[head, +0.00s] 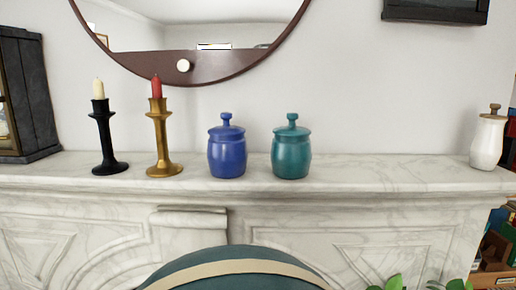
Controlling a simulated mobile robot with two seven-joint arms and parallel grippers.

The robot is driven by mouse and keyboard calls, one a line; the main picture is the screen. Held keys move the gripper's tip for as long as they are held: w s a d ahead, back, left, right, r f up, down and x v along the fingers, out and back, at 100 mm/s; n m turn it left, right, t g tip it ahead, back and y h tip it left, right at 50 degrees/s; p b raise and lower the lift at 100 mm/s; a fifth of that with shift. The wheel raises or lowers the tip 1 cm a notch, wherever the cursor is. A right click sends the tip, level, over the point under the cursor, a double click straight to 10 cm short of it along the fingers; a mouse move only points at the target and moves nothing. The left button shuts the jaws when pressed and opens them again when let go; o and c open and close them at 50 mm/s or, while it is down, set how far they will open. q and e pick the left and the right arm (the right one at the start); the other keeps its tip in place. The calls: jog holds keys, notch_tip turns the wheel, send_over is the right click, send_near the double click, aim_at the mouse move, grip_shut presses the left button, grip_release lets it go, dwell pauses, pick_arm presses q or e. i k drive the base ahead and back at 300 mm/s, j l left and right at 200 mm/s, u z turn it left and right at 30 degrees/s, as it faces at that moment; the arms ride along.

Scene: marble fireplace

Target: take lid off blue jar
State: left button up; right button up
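The blue jar (227,157) stands upright on the white marble mantel (350,172), near the middle of the head view. Its blue lid (226,130), with a round knob on top, sits on the jar. A teal jar (291,156) of the same shape, also lidded, stands just to its right with a small gap between them. Neither of my grippers shows in the head view.
A gold candlestick (161,140) with a red candle and a black candlestick (106,140) stand left of the jars. A dark lantern (30,95) is at far left. A white jar (487,143) is at far right. The mantel is clear between it and the teal jar.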

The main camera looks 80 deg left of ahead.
aim_at(225, 130)
jog(key=u, duration=2.55)
